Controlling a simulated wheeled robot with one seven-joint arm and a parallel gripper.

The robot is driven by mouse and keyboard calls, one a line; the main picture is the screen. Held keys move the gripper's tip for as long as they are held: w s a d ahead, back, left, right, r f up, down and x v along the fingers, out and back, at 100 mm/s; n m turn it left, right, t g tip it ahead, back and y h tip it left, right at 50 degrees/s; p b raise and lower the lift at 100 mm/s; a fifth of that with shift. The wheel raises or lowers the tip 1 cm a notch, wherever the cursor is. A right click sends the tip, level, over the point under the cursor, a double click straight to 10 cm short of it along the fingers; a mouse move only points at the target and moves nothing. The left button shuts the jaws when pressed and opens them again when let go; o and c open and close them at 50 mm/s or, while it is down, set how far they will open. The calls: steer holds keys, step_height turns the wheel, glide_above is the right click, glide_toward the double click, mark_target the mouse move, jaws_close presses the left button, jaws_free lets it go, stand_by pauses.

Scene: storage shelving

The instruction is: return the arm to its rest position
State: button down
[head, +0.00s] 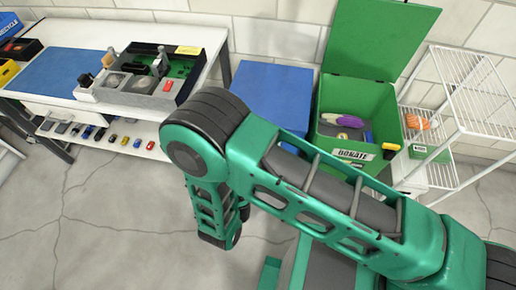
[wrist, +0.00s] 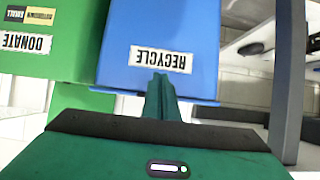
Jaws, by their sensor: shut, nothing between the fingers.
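My arm shows in the head view as green links, bent at a dark elbow joint, in front of the bins. My gripper is hidden or out of frame in the head view. In the wrist view my gripper (wrist: 162,88) is shut, with its green fingers together and nothing between them. In that view the fingertips overlap the lower edge of the label on the blue RECYCLE bin (wrist: 200,20). I cannot tell how far they are from the bin.
The green DONATE bin (head: 392,105), lid up, holds several items. Left of it stands the closed blue bin (head: 272,92). A white wire rack (head: 480,85) is at the right. A workbench (head: 190,35) with a grey tray (head: 160,98) is at the left. The floor (head: 85,225) at front left is clear.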

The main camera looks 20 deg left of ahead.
steer(key=shift+s+f, duration=0.25)
steer(key=shift+s, duration=0.2)
steer(key=shift+w, duration=0.1)
